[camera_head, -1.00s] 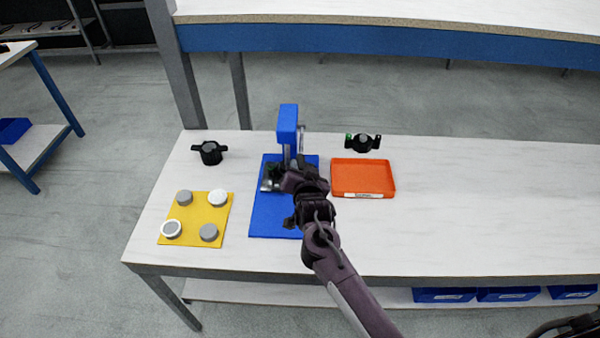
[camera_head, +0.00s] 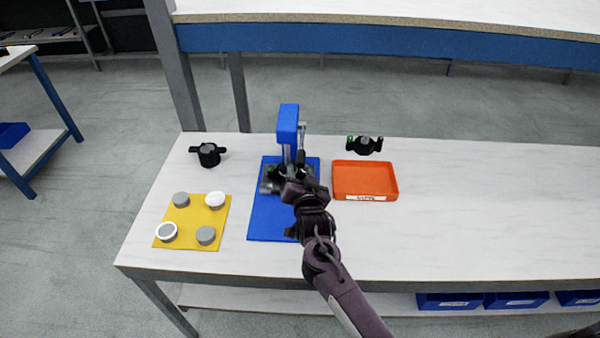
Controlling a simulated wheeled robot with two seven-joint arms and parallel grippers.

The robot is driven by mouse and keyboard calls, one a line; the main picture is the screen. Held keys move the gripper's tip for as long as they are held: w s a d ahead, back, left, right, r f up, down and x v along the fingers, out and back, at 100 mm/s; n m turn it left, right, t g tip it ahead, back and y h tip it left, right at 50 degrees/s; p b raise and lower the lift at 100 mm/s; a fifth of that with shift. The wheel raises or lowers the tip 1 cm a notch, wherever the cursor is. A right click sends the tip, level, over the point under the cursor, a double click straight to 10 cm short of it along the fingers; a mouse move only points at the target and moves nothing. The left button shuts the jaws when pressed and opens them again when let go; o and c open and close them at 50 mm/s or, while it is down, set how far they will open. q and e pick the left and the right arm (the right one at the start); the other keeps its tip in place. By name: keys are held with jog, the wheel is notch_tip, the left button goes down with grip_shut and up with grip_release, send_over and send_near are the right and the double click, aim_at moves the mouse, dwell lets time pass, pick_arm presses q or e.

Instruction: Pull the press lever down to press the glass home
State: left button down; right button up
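The blue press (camera_head: 289,118) stands on a blue base plate (camera_head: 268,219) in the middle of the table. Its lever (camera_head: 302,134) shows as a thin grey piece at the right of the press head. My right gripper (camera_head: 292,174) is in front of the press column, low over the base, and its arm comes in from the bottom. My wrist hides the fingertips, the lever's lower part and most of the press bed, so I cannot tell whether the fingers are open or touch anything. The glass cannot be made out. My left gripper is not in view.
A yellow mat (camera_head: 186,220) with several round grey and white pieces lies at left. An orange tray (camera_head: 364,180) and another black part with a green mark (camera_head: 364,145) are right of the press. The table's right side is clear.

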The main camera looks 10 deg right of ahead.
jog(key=shift+r, duration=0.2)
jog(key=s, duration=0.5)
jog(key=s+r, duration=0.1)
jog(key=s, duration=0.1)
jog(key=shift+s+a, duration=0.25)
jog(key=shift+s, duration=0.05)
